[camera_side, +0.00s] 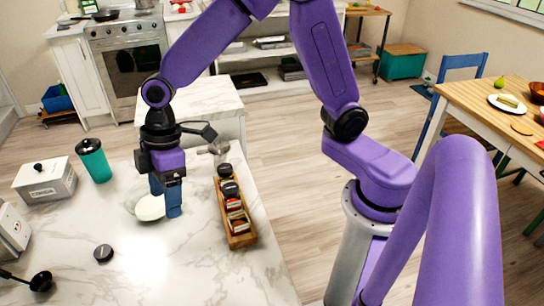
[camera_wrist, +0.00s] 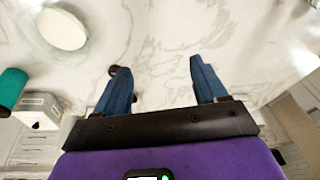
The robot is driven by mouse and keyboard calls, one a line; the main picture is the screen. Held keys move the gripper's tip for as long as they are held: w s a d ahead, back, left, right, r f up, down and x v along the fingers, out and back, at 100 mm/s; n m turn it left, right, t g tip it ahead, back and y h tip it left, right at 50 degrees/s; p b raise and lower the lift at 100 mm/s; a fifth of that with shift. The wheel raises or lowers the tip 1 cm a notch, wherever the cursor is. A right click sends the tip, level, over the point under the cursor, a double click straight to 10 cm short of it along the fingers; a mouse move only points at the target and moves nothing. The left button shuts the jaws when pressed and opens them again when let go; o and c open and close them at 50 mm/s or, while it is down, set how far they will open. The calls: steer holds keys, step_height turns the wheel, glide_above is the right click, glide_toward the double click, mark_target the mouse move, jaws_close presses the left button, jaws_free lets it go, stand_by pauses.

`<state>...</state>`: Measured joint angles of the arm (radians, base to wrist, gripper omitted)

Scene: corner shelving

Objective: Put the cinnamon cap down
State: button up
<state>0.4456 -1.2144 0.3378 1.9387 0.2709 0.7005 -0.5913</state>
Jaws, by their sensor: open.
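A small dark round cap (camera_side: 103,253) lies flat on the marble counter at the front left; I cannot read a label on it. My gripper (camera_side: 165,208) points down low over the counter, to the right of the cap and apart from it. Its blue fingers are spread, with nothing between them in the wrist view (camera_wrist: 158,82). A small dark round thing (camera_wrist: 121,71) shows partly behind the left finger there; I cannot tell whether it is the cap. A wooden spice rack (camera_side: 241,239) with dark-capped jars stands right of my gripper.
A white round dish (camera_side: 150,208) is just left of my gripper. A teal tumbler (camera_side: 94,160), a white box (camera_side: 45,182) and a black-ended utensil (camera_side: 40,281) are farther left. The counter's front middle is clear. Its right edge runs just beyond the rack.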

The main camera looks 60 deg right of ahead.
steer(key=s+d+r+h, duration=0.2)
steer(key=s+d+r, duration=0.1)
steer(key=s+d, duration=1.4)
steer(key=s, duration=0.3)
steer(key=shift+s+d+m, duration=0.3)
steer(key=shift+d+m, duration=0.1)
